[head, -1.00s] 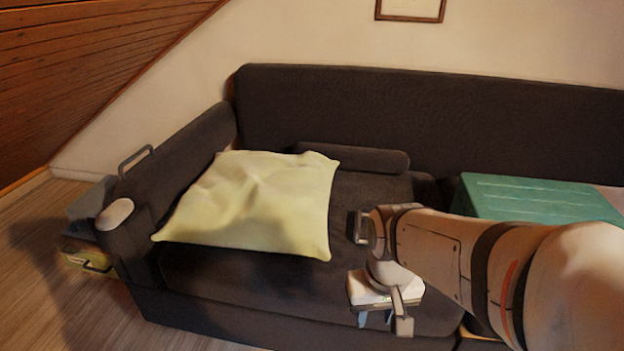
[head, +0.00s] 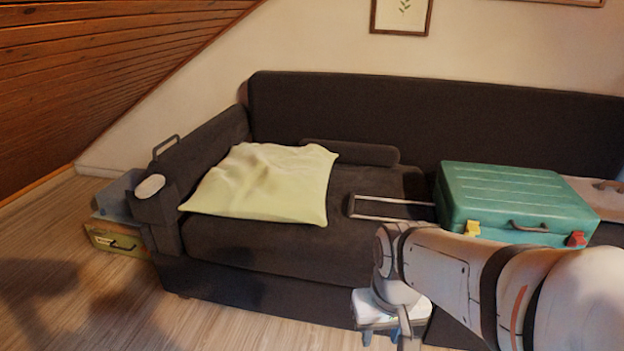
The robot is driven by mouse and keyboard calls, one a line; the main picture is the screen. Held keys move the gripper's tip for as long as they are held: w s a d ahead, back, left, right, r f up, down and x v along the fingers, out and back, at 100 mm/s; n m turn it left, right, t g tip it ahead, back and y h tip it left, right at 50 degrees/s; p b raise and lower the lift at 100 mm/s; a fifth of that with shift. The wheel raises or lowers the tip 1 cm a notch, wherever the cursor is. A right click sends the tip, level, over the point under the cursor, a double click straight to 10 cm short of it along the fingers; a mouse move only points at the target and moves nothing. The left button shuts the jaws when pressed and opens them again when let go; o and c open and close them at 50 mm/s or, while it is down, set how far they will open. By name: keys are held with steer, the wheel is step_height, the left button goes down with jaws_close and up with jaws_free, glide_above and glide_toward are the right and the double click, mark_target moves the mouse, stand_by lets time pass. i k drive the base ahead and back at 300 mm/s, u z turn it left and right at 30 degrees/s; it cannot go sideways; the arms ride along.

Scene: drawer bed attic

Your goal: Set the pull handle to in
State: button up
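The pull handle (head: 351,206) is a dark grip on two thin pale rods. It sticks out to the left from a teal suitcase (head: 520,196) lying flat on the dark sofa seat. The rods show between grip and case, so the handle is extended. My gripper (head: 380,338) hangs low in front of the sofa, below and nearer than the handle, and touches nothing that I can see. Its small bluish fingers look apart, with nothing visible between them. My arm comes in from the lower right and covers part of the sofa front.
A pale yellow pillow (head: 265,184) lies left of the handle, with a dark bolster (head: 350,152) behind. A beige case (head: 605,198) lies right of the suitcase. Floor is clear at lower left.

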mark_target(350, 212)
steer(key=z, duration=0.15)
steer(key=i, duration=0.9)
steer(key=u, duration=0.05)
